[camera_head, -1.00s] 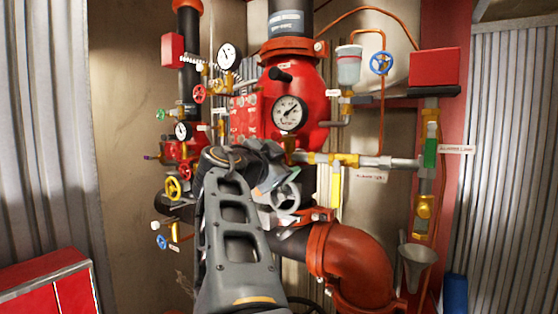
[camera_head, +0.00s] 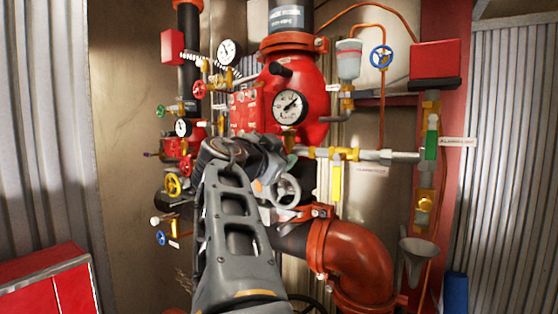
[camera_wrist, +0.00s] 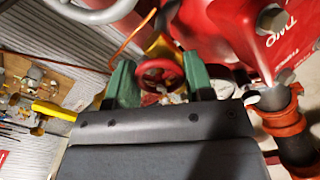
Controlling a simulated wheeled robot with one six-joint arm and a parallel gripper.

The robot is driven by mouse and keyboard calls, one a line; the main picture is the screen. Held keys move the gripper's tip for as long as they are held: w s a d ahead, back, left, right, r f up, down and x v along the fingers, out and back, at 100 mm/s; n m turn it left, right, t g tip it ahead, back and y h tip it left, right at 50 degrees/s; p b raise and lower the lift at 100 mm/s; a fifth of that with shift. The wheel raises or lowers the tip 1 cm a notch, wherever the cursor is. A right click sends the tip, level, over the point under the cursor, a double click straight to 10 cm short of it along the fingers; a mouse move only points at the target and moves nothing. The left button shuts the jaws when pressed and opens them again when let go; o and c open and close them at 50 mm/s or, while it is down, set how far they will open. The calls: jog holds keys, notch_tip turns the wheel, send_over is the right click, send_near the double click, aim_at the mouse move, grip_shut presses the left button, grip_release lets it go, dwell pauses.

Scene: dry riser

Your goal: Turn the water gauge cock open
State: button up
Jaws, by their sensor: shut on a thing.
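In the wrist view, a small red handwheel (camera_wrist: 160,73) sits between the two green fingertips of my gripper (camera_wrist: 160,80). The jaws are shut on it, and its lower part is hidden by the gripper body. I take this wheel to be the water gauge cock; no label on it is readable. In the head view, my wrist and forearm cover the held wheel and the fingertips. A round white-faced gauge (camera_head: 290,107) on the red valve body (camera_head: 308,78) is just above and right of my wrist.
A grey handwheel (camera_head: 287,191) is close to the right of my wrist. A yellow handle (camera_head: 336,183) hangs from the brass pipe farther right. Small valves, including a red wheel (camera_head: 200,89) and a yellow wheel (camera_head: 173,186), crowd the left. A red cabinet (camera_head: 50,285) stands lower left.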

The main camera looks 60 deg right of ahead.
jog(key=n+b, duration=0.2)
jog(key=n, duration=0.2)
jog(key=shift+f+b, duration=0.15)
jog(key=shift+b, duration=0.2)
jog(key=shift+n+b, duration=0.6)
jog(key=shift+n, duration=1.8)
jog(key=o, duration=0.9)
jog(key=shift+o, duration=0.2)
jog(key=shift+a, duration=0.1)
jog(key=a+b, duration=0.4)
jog(key=a, duration=0.9)
jog(key=shift+a, duration=0.3)
jog(key=shift+w+n, duration=0.1)
jog(key=shift+n, duration=0.2)
